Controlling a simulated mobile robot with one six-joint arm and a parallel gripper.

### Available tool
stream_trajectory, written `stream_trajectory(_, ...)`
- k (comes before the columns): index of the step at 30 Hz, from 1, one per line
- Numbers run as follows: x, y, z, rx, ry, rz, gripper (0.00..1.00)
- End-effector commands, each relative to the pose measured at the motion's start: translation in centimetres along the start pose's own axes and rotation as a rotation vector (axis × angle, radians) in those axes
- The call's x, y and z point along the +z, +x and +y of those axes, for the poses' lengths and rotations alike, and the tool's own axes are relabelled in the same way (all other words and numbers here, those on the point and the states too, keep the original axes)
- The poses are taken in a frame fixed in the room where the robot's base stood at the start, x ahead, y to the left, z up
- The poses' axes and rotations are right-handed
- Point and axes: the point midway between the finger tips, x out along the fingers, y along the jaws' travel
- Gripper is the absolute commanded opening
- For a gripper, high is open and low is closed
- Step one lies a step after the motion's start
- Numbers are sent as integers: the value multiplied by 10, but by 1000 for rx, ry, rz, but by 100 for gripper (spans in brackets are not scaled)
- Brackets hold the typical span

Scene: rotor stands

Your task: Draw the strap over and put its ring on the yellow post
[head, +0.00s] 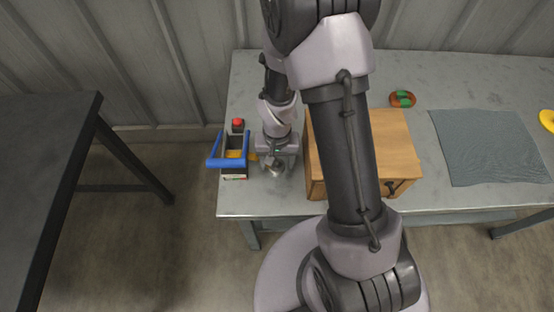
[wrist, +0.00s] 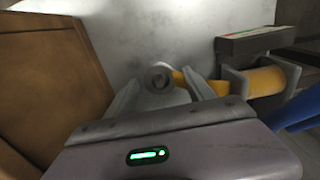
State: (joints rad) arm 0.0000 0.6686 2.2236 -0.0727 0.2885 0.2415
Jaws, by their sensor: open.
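My gripper (head: 275,170) is low over the table, just right of a small grey stand (head: 234,174) with a blue U-shaped bar (head: 228,163). In the wrist view its two fingers (wrist: 162,92) are apart. A grey metal ring (wrist: 160,77) shows between them; I cannot tell whether either finger touches it. A yellow-orange strap (wrist: 190,80) runs from the ring towards the stand. A yellow-orange rounded part (wrist: 262,81) sits in the stand; I cannot tell whether it is the strap or the post. No separate yellow post can be made out.
A wooden box (head: 405,150) stands close right of my gripper. A red button (head: 238,122) is behind the stand. A red-green ring (head: 402,98), a grey mat (head: 490,147) and a yellow object (head: 548,118) lie farther right. The table's left edge is close to the stand.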

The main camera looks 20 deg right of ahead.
Motion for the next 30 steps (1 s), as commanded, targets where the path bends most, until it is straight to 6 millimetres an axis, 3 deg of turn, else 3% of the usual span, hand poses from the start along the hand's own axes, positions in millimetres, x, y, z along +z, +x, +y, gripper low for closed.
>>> stream_trajectory(6, 0, -2, 0, 0, 0, 0, 60)
stream_trajectory(14, 0, -2, 0, 0, 0, 0, 9)
stream_trajectory(22, 0, -6, 0, 0, 0, 0, 7)
stream_trajectory(30, 0, -33, 0, -1, 0, 2, 7)
